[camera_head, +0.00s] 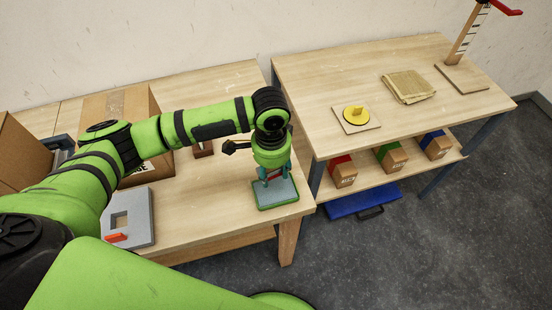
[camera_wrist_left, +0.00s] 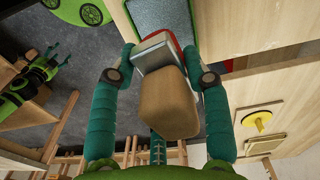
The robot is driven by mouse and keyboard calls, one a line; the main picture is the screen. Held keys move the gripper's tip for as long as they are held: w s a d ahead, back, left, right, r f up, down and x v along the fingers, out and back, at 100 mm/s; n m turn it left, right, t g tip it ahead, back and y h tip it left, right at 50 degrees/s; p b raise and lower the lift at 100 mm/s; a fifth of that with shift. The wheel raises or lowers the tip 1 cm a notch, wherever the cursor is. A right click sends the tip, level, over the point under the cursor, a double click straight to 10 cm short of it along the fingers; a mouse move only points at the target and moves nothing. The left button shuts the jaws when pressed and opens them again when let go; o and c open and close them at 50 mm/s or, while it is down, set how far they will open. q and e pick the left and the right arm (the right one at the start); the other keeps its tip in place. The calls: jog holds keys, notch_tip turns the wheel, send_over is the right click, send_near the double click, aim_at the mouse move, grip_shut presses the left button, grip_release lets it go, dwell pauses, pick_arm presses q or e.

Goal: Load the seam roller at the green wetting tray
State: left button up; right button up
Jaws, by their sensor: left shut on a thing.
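The green wetting tray (camera_head: 283,199), with a grey-blue floor, stands on the near table's right end. Part of its floor also shows at the top of the left wrist view (camera_wrist_left: 157,14). My left gripper (camera_head: 271,178) points down over the tray. In the left wrist view its teal fingers (camera_wrist_left: 158,65) are shut on the seam roller, which has a wooden handle (camera_wrist_left: 170,98), a metal bracket and a red part beyond it. The roller's far end is hidden, so I cannot tell whether it touches the tray. My right gripper is not in view.
The right table holds a yellow knob on a board (camera_head: 355,115), folded cloth (camera_head: 408,86) and a post stand (camera_head: 462,78). Coloured boxes (camera_head: 391,157) sit on its lower shelf.

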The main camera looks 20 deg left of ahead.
pick_arm(q)
jog(key=shift+w+d+f+m+p, duration=0.2)
jog(key=shift+d+f+m+p, duration=0.2)
jog(key=shift+f+m, duration=0.45)
jog(key=shift+b, duration=0.3)
jog(key=b, duration=0.6)
send_over(275, 193)
notch_tip(275, 193, down, 5)
jog(key=shift+w+r, duration=0.1)
jog(key=shift+r, duration=0.05)
jog(key=shift+f+b, duration=0.35)
jog(key=shift+b, duration=0.3)
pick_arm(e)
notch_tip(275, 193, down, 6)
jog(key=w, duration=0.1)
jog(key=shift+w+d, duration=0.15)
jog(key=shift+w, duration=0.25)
pick_arm(q)
jog(key=shift+f, duration=0.1)
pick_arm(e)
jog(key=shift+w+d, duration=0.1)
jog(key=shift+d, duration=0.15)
pick_arm(q)
jog(key=shift+d+f, duration=0.1)
jog(key=shift+f, duration=0.3)
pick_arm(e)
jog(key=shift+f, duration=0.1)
